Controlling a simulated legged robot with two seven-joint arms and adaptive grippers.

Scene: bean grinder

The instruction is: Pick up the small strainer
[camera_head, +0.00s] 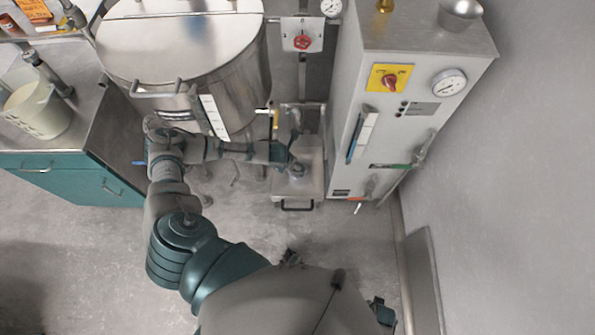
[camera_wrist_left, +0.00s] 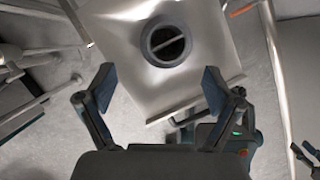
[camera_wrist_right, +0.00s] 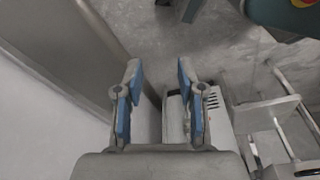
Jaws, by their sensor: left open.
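A round grey-rimmed piece with a dark middle and a bar across it, which looks like the small strainer (camera_wrist_left: 166,42), sits on top of a pale metal box (camera_wrist_left: 218,48). In the head view the box (camera_head: 312,187) stands on the floor between the large tank and the grey cabinet. My left gripper (camera_wrist_left: 158,88) is open and empty, with its fingers apart just short of the strainer in its wrist view. In the head view my left arm reaches over the box and partly covers the strainer. My right gripper (camera_wrist_right: 157,72) is open and empty, away from the box.
A large steel tank (camera_head: 185,50) stands left of the box. A grey cabinet (camera_head: 375,130) with gauges and handles stands close on the right. A teal bench (camera_head: 70,182) with a white pitcher (camera_head: 38,110) is at the left. Bare floor lies in front.

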